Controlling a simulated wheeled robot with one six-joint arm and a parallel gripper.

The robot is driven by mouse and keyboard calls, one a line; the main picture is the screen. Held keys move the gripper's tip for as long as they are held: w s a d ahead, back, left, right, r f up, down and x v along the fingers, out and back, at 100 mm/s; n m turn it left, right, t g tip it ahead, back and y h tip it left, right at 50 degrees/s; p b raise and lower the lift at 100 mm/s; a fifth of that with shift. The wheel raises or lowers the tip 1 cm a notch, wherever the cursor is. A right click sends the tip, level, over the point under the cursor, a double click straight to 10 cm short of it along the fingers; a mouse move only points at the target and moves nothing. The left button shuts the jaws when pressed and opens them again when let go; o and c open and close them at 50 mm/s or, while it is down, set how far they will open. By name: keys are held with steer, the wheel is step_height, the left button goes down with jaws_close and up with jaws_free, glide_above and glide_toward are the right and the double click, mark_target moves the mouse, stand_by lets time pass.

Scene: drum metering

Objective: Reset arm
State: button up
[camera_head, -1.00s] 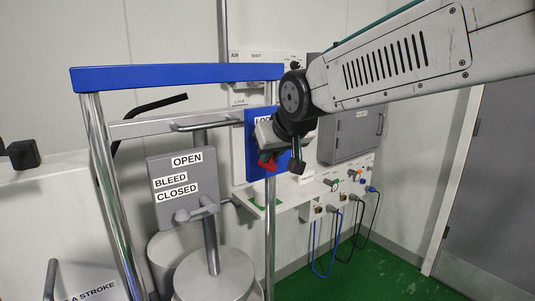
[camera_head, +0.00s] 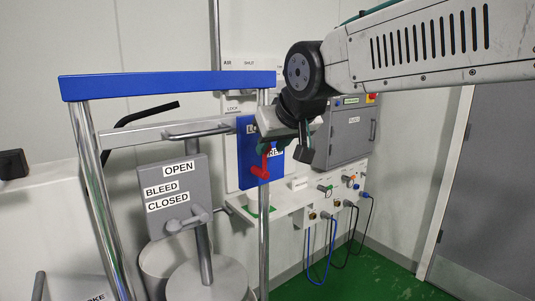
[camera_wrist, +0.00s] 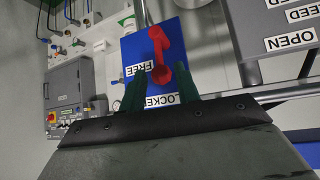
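A red lever (camera_head: 265,164) sits on a blue panel (camera_head: 247,166) behind the frame's chrome post. In the wrist view the red lever (camera_wrist: 158,55) stands out from the blue panel (camera_wrist: 132,52), near labels reading FREE and LOCKED. My gripper (camera_wrist: 160,90) has its two green fingers spread apart in the wrist view. The lever appears between and beyond them, with nothing held. In the head view my wrist hides much of the gripper and part of the panel. It is close to the panel's right side.
A blue-topped frame (camera_head: 170,84) stands in front. A grey OPEN/BLEED/CLOSED plate (camera_head: 172,195) with a handle is at left, above a drum (camera_head: 208,280). A grey cabinet (camera_head: 349,133) and shelf with hoses are behind my arm. Green floor lies open at lower right.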

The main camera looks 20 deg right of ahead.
steer(key=shift+s+d+r, duration=0.1)
steer(key=shift+s+r, duration=0.4)
steer(key=s+d+f+g, duration=0.3)
steer(key=s+f, duration=0.5)
steer(key=s, duration=0.4)
steer(key=s+d+f+m+g, duration=0.1)
steer(key=s+d+f+g, duration=0.2)
steer(key=s+f+g, duration=0.2)
steer(key=s+f, duration=0.3)
steer(key=s, duration=0.3)
steer(key=shift+s+f+h, duration=0.35)
steer(key=shift+h, duration=0.05)
